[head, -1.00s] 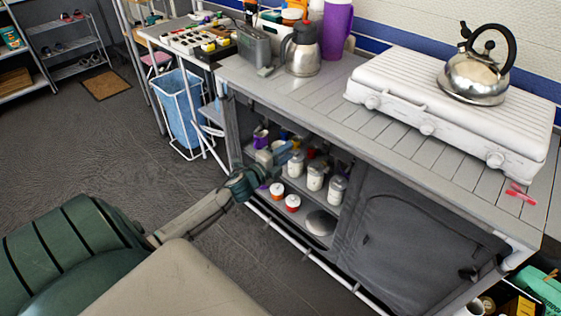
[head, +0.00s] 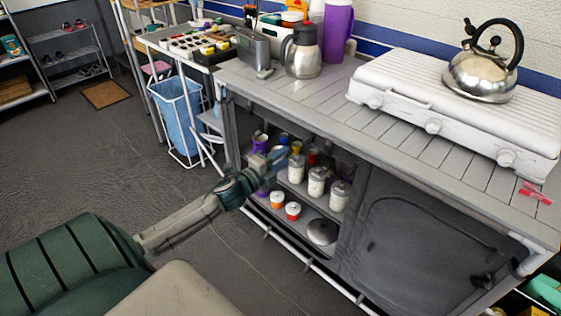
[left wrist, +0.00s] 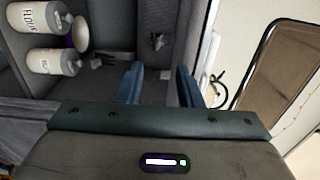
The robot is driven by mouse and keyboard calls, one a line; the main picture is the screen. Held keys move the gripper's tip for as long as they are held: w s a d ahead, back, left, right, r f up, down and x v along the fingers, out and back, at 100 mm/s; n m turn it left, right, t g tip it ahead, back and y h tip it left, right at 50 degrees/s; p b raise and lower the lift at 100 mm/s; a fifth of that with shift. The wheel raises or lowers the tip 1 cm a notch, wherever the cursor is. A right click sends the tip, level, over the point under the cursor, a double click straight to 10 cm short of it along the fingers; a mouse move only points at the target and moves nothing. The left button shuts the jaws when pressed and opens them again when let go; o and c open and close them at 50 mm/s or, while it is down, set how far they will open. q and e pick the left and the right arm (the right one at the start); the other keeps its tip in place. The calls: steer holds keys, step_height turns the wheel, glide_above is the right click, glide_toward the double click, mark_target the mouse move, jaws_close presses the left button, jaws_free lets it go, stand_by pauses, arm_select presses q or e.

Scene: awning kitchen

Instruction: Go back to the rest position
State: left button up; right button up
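My left arm reaches in from the lower left in the head view. My left gripper (head: 276,163) is at the open front of the cabinet under the counter, near its left side. In the left wrist view its two blue fingers (left wrist: 158,84) stand apart with nothing between them. White canisters (head: 316,182) stand on the shelf to the right of the gripper. A canister marked flour (left wrist: 42,14) shows at the upper left of the left wrist view. My right gripper is not in view.
The counter (head: 300,100) holds a white stove (head: 450,112) with a kettle (head: 482,75), a steel jug (head: 302,52) and a toaster (head: 254,50). A blue laundry bin (head: 177,115) stands left of the cabinet. The grey floor (head: 90,160) on the left is clear.

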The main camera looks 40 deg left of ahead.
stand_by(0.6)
